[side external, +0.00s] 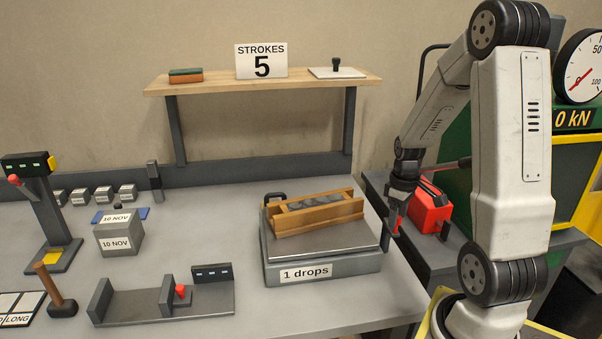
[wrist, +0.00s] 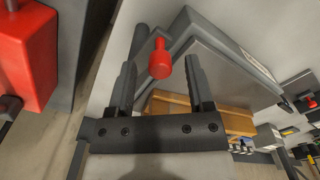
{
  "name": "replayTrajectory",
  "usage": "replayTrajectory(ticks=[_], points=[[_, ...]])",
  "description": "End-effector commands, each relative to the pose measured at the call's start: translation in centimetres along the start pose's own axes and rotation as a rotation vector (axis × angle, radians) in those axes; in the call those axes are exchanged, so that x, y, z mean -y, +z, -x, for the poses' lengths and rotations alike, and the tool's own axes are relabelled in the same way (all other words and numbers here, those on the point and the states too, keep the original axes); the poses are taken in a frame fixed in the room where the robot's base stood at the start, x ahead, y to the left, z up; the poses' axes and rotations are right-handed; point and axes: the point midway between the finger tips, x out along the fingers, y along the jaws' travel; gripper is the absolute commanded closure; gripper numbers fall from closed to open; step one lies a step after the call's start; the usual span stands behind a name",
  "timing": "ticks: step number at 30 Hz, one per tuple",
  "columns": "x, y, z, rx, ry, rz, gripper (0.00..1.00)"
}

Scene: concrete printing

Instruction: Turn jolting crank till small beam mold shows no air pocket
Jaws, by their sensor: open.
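The jolting table (side external: 320,264) stands on the bench with a "1 drops" label on its front. The wooden small beam mold (side external: 352,192) lies on its plate, with lumpy grey concrete inside; I cannot make out single air pockets. In the wrist view the mold (wrist: 235,122) is partly hidden behind a finger. The crank's red handle (wrist: 160,60) shows between my fingertips there, apart from both fingers. My gripper (side external: 396,205) hangs at the table's right side, pointing down, open and empty; its fingers also show in the wrist view (wrist: 161,72).
Left on the bench are a labelled cube (side external: 119,240), a mallet (side external: 60,300) and a grey fixture (side external: 165,303).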

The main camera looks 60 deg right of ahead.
Motion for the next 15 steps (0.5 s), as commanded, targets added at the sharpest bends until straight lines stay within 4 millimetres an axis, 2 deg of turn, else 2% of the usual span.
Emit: replayTrajectory(ticks=[9, 11, 15], points=[[0.02, 0.02, -0.21, 0.000, 0.000, 0.000, 0.33], [0.02, 0.02, -0.21, 0.000, 0.000, 0.000, 0.49], [0.01, 0.02, -0.19, 0.000, 0.000, 0.000, 0.94]])
